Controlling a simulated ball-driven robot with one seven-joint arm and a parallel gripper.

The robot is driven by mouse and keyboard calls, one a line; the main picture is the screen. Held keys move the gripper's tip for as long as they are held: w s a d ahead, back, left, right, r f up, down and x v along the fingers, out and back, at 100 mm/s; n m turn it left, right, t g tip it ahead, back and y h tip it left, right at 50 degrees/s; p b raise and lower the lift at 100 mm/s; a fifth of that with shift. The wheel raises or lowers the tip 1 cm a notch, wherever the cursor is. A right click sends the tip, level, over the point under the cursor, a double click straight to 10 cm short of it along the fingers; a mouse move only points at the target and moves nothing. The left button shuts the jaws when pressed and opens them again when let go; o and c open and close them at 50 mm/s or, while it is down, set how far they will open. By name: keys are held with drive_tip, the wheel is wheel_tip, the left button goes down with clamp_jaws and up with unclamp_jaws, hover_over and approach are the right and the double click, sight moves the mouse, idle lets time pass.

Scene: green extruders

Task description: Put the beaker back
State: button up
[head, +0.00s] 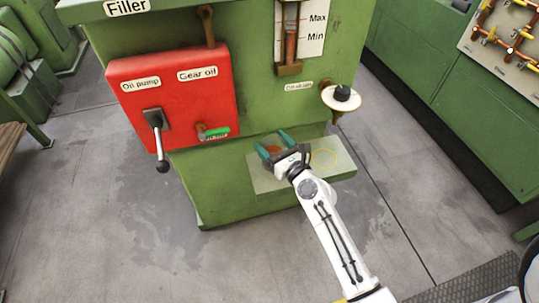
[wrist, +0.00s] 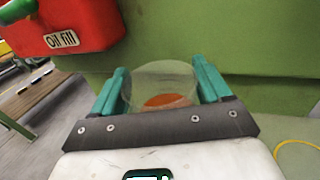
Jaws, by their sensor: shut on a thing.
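My gripper (head: 274,144) is shut on a clear beaker (wrist: 163,80), with a teal finger on each side of it. The beaker looks upright and has orange-red colour showing at its lower part; I cannot tell if this is liquid. In the head view the beaker (head: 272,150) is small and partly hidden by the fingers. It is over the left part of a light green shelf (head: 290,183). I cannot tell if it touches the shelf. A yellow ring (head: 325,157) is marked on the shelf to the right of my gripper, and no object stands in it.
The green Filler machine (head: 250,90) rises behind the shelf.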

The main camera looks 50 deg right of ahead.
sight(267, 148)
drive_tip(key=shift+w+f, duration=0.35)
drive_tip(key=shift+f, duration=0.05)
drive_tip(key=shift+w+d+f+b, duration=0.1)
drive_tip(key=shift+w+f+b, duration=0.05)
drive_tip(key=shift+f+b, duration=0.7)
drive_tip(key=shift+w+f+b, duration=0.1)
drive_tip(key=shift+f+b, duration=0.6)
drive_tip(key=shift+f, duration=0.2)
drive_tip(key=shift+f, duration=0.1)
drive_tip(key=shift+f, duration=0.15)
drive_tip(key=o, duration=1.7)
